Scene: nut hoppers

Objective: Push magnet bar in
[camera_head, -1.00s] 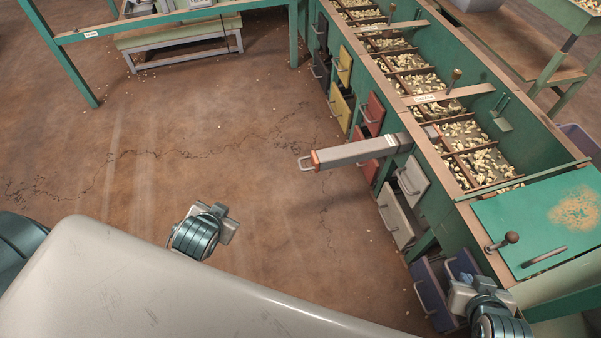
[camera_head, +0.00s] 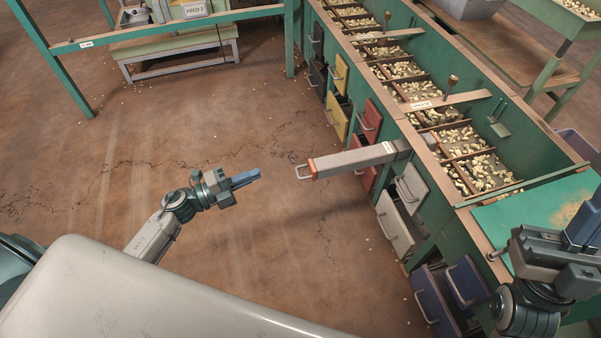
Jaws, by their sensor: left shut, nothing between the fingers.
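The magnet bar (camera_head: 352,160) is a long grey bar with an orange end and a wire handle (camera_head: 304,172). It sticks far out to the left from the side of the green hopper bench. My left gripper (camera_head: 257,174) is shut and empty, its blue fingers pointing right toward the handle with a gap between them. My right gripper (camera_head: 582,222) is at the right edge over the bench's green lid; its fingertips run near the frame edge, so its opening is unclear.
The green bench (camera_head: 452,212) holds nut compartments on top. Below are coloured drawers, including a red one (camera_head: 369,122) and partly open grey (camera_head: 396,226) and blue (camera_head: 433,298) ones. The floor around my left arm is clear.

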